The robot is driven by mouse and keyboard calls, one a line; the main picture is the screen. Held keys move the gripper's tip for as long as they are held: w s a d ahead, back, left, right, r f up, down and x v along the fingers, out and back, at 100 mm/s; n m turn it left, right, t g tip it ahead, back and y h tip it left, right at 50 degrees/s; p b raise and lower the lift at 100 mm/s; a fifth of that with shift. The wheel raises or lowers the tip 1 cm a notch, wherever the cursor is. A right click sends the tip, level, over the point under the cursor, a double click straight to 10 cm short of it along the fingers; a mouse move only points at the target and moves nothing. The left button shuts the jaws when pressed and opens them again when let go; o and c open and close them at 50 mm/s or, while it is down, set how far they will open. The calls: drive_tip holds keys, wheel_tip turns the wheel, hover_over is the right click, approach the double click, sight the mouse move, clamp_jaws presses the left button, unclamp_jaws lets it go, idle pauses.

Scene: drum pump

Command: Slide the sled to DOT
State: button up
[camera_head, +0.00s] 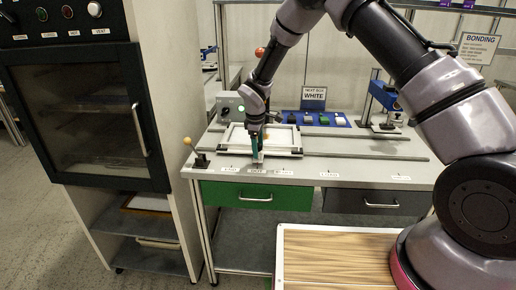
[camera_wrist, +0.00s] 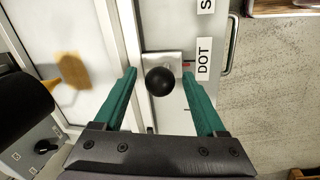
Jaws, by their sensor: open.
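My gripper (camera_head: 258,158) is above the sled's front edge. In the wrist view its teal fingers (camera_wrist: 161,78) are open, one on either side of the knob with gaps. The DOT label (camera_wrist: 203,60) is just right of the knob, with a small red mark between them.
More labels (camera_head: 328,174) line the bench's front edge. A lever with a yellow ball (camera_head: 187,141) stands left of the sled. A control box (camera_head: 230,107), WHITE sign (camera_head: 314,98) and blue tray (camera_head: 320,119) are behind. A press (camera_head: 385,100) stands right. A dark-doored cabinet (camera_head: 85,110) is left.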

wheel_tip(320, 180, up, 10)
drive_tip(key=s, duration=0.2)
drive_tip(key=shift+a, duration=0.2)
drive_tip(key=s+d+r+m+t+y, duration=0.1)
drive_tip(key=s+d+r+m, duration=0.25)
drive_tip(key=d+r, duration=0.7)
drive_tip(key=s+d+r+m+t, duration=0.15)
drive_tip(key=d+r+m, duration=0.35)
drive_tip(key=d+r, duration=0.55)
drive_tip(key=s+d+r+m, duration=0.3)
drive_tip(key=s+d, duration=0.1)
drive_tip(key=s, duration=0.3)
drive_tip(key=s+d+r+m+t+y, duration=0.1)
drive_tip(key=s+d+r+m, duration=0.2)
drive_tip(key=s, duration=0.5)
drive_tip(key=s+d+r+m+t, duration=0.1)
drive_tip(key=s+d+r+m, duration=0.1)
drive_tip(key=s+d+m, duration=0.3)
drive_tip(key=shift+s+r, duration=0.4)
drive_tip(key=shift+s, duration=0.75)
